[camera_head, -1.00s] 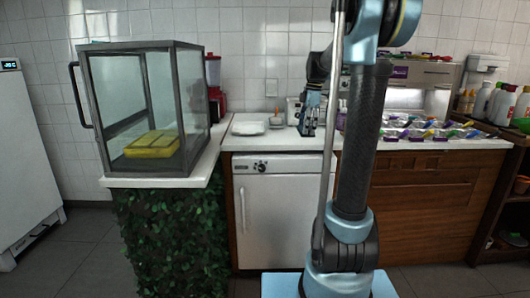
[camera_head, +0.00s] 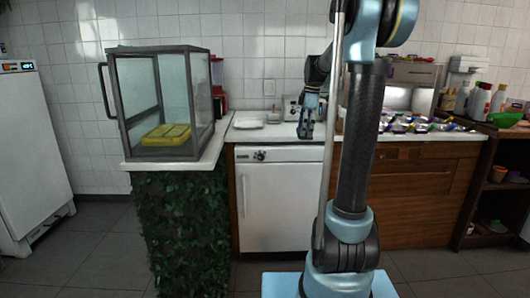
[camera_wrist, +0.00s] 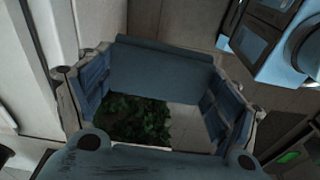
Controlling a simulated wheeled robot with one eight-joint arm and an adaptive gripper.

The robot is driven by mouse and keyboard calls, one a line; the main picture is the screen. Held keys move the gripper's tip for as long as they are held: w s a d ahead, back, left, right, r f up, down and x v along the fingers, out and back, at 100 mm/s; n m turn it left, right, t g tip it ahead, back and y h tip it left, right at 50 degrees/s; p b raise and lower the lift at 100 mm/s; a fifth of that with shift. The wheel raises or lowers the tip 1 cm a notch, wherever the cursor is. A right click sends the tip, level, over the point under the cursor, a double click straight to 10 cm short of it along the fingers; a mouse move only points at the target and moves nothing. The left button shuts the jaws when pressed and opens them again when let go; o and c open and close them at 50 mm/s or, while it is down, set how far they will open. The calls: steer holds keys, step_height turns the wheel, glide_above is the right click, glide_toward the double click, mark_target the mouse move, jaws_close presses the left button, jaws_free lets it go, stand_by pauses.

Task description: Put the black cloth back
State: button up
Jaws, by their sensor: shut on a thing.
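My gripper (camera_head: 306,130) hangs in front of the counter, above the white appliance's top edge, with its fingers pointing down. In the wrist view, the two blue-grey fingers of my gripper (camera_wrist: 160,88) stand at left and right. In the head view I cannot make out the cloth at the fingers.
A glass case (camera_head: 134,105) with a yellow block (camera_head: 166,135) stands on the left counter. A white appliance (camera_head: 280,200) sits below the counter. Colourful packets (camera_head: 425,124) lie at right, beside a shelf (camera_head: 490,190). A white fridge (camera_head: 30,150) stands left. The front floor is clear.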

steer(key=w+d+f+m+t+h, duration=0.1)
steer(key=w+f+m, duration=0.4)
steer(key=f+m, duration=0.55)
steer(key=w+d+f+m, duration=0.1)
steer(key=w+f+m, duration=0.5)
steer(key=f, duration=0.7)
steer(key=s+f, duration=0.4)
steer(key=f, duration=1)
steer(key=shift+f+m, duration=0.2)
steer(key=shift+m, duration=0.25)
steer(key=shift+a, duration=0.1)
